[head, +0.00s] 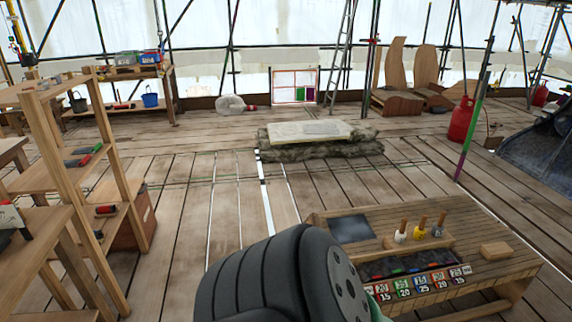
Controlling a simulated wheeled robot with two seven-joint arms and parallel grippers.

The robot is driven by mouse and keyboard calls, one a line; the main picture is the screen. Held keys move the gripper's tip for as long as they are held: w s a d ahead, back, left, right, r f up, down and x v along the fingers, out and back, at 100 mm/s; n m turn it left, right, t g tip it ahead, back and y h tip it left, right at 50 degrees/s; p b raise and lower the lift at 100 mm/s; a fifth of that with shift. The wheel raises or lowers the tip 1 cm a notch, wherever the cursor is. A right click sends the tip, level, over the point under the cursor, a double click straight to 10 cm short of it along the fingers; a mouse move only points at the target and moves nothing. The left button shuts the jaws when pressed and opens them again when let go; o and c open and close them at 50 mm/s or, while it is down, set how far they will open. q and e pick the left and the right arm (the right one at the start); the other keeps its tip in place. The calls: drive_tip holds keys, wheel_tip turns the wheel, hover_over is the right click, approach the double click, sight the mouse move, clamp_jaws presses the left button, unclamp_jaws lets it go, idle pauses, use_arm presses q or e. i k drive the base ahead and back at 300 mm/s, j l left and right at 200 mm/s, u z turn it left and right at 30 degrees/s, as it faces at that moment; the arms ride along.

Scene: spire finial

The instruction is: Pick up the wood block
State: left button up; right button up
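A small light-brown wood block (495,250) lies flat on the right part of a low wooden workbench (470,265) at the lower right. Nothing touches it from above, and its top and front are in plain view. A dark, ribbed, rounded part of my own body fills the bottom middle and hides the bench's front left corner. Neither gripper shows in the head view.
On the bench stand several wooden-handled tools (421,229) in a rack, a dark plate (350,229) and a row of numbered tags (416,284). Wooden shelves (95,170) stand at left. A stone slab (310,132) lies ahead. Plank floor between is mostly clear.

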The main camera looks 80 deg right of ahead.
sight(497, 250)
drive_tip(key=z, duration=4.35)
drive_tip(key=i+z, duration=0.1)
drive_tip(key=i, duration=0.45)
drive_tip(key=i+j+z, duration=0.15)
drive_tip(key=i, duration=0.4)
drive_tip(key=i+j+z, duration=0.1)
drive_tip(key=i, duration=0.45)
drive_tip(key=i+j+z, duration=0.15)
drive_tip(key=i, duration=0.35)
drive_tip(key=j, duration=0.1)
